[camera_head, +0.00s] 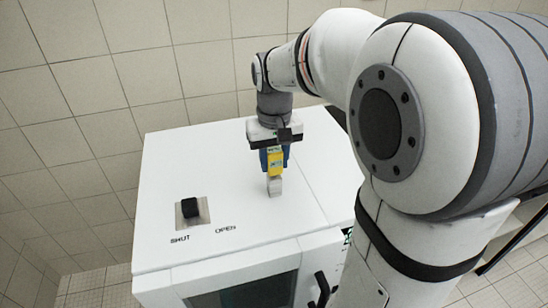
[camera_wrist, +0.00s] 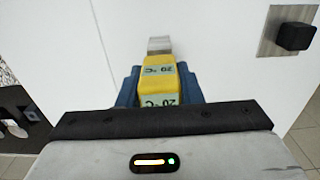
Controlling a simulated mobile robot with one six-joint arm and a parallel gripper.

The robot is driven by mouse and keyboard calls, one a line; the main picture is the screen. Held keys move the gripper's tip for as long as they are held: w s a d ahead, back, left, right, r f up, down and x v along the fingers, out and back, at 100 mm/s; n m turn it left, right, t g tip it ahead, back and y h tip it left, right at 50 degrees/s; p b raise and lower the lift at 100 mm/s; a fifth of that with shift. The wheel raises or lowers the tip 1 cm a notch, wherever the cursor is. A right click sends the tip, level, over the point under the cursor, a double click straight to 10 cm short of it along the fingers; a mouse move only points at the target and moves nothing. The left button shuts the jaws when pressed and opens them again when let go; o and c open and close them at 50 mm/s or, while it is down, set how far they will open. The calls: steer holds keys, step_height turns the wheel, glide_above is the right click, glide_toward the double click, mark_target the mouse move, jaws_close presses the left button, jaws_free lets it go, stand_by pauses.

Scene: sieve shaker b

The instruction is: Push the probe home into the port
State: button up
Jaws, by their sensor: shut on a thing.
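The probe (camera_head: 275,164) has a yellow body with a label and is held upright in my gripper (camera_head: 273,160) above the white cabinet's top. In the wrist view the yellow probe (camera_wrist: 159,83) carries "20 °C" labels and sits between the blue fingers of my gripper (camera_wrist: 160,85). A pale grey block-like piece (camera_head: 274,186) is at the probe's lower end, on or just over the cabinet top. It also shows in the wrist view (camera_wrist: 159,44). I cannot tell whether this piece is the port or part of the probe. No opening is visible.
The white cabinet (camera_head: 165,240) has a black knob (camera_head: 190,207) on a metal plate, beside the words SHUT and OPEN. The knob also shows in the wrist view (camera_wrist: 295,36). A dark window (camera_head: 245,291) and a black handle (camera_head: 319,290) are on its front. The top around the probe is clear.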

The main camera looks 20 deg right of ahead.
steer(key=shift+f, duration=0.25)
stand_by(0.4)
steer(key=shift+f+b, duration=0.35)
steer(key=o, duration=1.1)
steer(key=shift+r+p, duration=2.75)
steer(key=shift+r, duration=0.8)
